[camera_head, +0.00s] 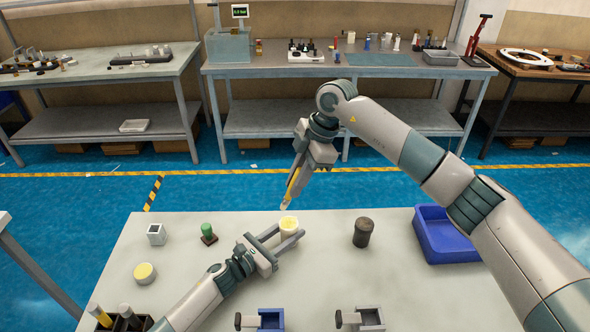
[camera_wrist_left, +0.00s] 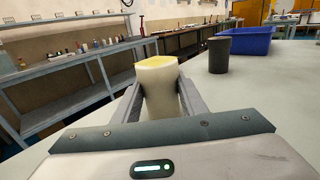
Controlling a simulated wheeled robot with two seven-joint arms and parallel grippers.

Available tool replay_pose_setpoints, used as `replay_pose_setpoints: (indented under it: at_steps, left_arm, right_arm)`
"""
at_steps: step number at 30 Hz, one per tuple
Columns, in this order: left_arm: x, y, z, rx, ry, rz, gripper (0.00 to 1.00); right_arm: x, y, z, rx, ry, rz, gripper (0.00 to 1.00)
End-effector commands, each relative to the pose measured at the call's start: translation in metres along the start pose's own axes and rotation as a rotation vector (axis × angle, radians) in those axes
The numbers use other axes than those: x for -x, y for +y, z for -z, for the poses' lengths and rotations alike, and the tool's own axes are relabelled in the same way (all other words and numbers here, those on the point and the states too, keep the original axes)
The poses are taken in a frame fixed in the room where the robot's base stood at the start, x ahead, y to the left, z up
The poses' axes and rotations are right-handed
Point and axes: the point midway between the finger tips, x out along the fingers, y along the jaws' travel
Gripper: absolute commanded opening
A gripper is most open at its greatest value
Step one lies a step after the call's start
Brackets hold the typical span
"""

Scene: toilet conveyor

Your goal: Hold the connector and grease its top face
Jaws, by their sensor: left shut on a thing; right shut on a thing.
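My left gripper (camera_head: 276,238) is shut on the connector (camera_head: 289,224), a short cream cylinder with a yellow top face. In the left wrist view the connector (camera_wrist_left: 158,85) stands upright between the two fingers, its top face yellow. My right gripper (camera_head: 297,178) is above the table and shut on a yellow grease brush (camera_head: 292,186). The brush is not visible in the left wrist view.
On the white table (camera_head: 330,265) stand a dark cylinder (camera_head: 362,232), a blue bin (camera_head: 445,236), a round tin with a yellow top (camera_head: 145,273), a green-topped piece (camera_head: 208,233) and a white cube (camera_head: 156,234). Two small fixtures and a tool holder (camera_head: 122,322) line the front edge.

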Motion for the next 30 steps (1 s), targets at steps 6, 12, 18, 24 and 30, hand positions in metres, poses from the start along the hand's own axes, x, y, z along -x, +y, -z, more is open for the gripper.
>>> replay_pose_setpoints:
  at_steps: [6, 12, 18, 24, 30]
  left_arm:
    - [0.000, 0.000, -0.001, 0.000, -0.001, 0.000, 0.22]
    - [0.000, 0.000, -0.001, 0.000, -0.001, 0.000, 0.60]
    - [0.000, 0.000, 0.000, 0.000, 0.000, 0.000, 0.60]
    - [0.007, 0.001, 0.001, 0.000, 0.001, -0.001, 0.60]
    - [0.029, 0.001, 0.001, -0.002, 0.002, -0.001, 0.60]
  right_arm:
    - [0.000, 0.000, 0.000, 0.000, 0.000, 0.000, 0.00]
    - [0.000, 0.000, 0.000, 0.000, 0.000, 0.000, 0.00]
    - [0.000, 0.000, 0.000, 0.000, 0.000, 0.000, 0.00]
    - [0.000, 0.000, 0.000, 0.000, 0.000, 0.000, 0.00]
    - [0.000, 0.000, 0.000, 0.000, 0.000, 0.000, 0.00]
